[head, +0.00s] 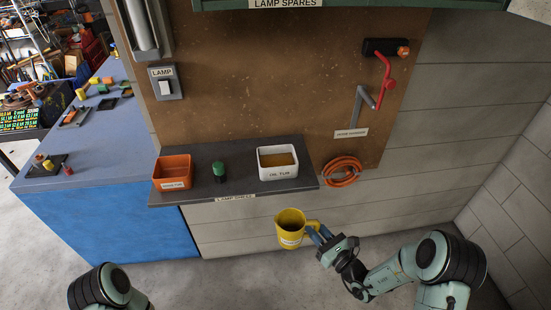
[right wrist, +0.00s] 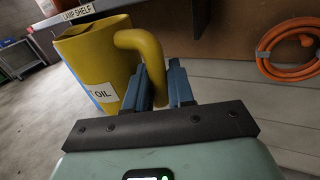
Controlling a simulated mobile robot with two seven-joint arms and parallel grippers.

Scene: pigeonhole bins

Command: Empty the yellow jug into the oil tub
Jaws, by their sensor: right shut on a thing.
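The yellow jug (head: 291,228) hangs in the air in front of and below the lamp shelf. My right gripper (head: 317,235) is shut on its handle, on the jug's right side. In the right wrist view the jug (right wrist: 98,62) bears an "OIL" label, and its handle runs down between the blue fingers (right wrist: 163,85). The jug looks about upright; its contents are too dark to tell. The white oil tub (head: 278,164) stands on the shelf, above the jug in the head view, with brown content inside. Only a part of my left arm shows at the bottom left; its gripper is out of view.
The dark shelf (head: 236,190) also holds an orange tub (head: 172,174) and a green-topped dark item (head: 219,172). A coiled orange hose (head: 341,172) hangs right of the shelf, below a red-handled crank (head: 385,80). A blue workbench (head: 105,200) stands at left. The floor ahead is clear.

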